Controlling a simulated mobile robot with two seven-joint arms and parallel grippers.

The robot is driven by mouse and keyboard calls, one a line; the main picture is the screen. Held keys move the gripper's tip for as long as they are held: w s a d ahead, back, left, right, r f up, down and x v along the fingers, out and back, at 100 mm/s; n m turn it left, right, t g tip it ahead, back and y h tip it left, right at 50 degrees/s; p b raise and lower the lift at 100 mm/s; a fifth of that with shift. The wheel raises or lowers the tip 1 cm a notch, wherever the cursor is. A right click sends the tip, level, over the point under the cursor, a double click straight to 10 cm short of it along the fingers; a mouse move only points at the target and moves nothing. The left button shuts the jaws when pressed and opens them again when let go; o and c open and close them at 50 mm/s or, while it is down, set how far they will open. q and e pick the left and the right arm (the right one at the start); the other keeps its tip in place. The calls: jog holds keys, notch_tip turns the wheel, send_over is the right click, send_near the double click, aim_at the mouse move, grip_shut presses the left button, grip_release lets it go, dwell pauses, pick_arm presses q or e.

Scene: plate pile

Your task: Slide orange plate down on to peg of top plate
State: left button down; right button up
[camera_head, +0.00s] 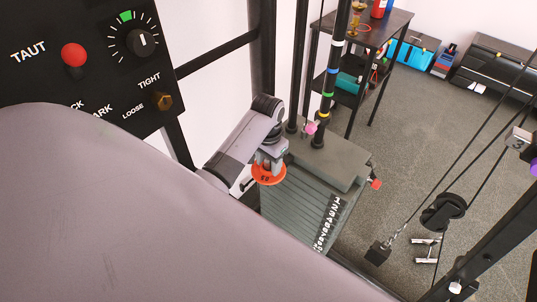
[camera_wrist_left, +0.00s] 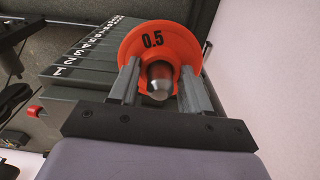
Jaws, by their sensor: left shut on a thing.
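The orange plate (camera_head: 268,175) is a small disc above the left side of the grey plate stack in the head view. The wrist view shows its orange face (camera_wrist_left: 157,40) marked 0.5. My left gripper (camera_wrist_left: 158,90) is shut on the plate's middle. A silver, round-tipped peg (camera_wrist_left: 159,78) shows between the fingers at the plate's centre. The fingers hide how far the plate sits along it. The top plate (camera_head: 328,160) is the grey block on the stack (camera_head: 290,212). I cannot tell whether the orange plate touches it. My right gripper is not in view.
A dark post with coloured bands (camera_head: 331,75) rises from the stack's top. A red-ended pin (camera_head: 375,183) sticks out at the stack's right. A control panel (camera_head: 100,60) is upper left; a pulley (camera_head: 442,211) with cables hangs at right. The floor beyond is mostly clear.

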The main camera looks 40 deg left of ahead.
pick_arm(q)
jog(key=shift+f, duration=0.1)
jog(key=shift+c, duration=2.2)
grip_release()
jog(key=shift+f, duration=0.1)
notch_tip(320, 180, up, 7)
jog(key=shift+s+r+p, duration=0.1)
jog(key=shift+r+p, duration=0.05)
jog(key=shift+p, duration=0.2)
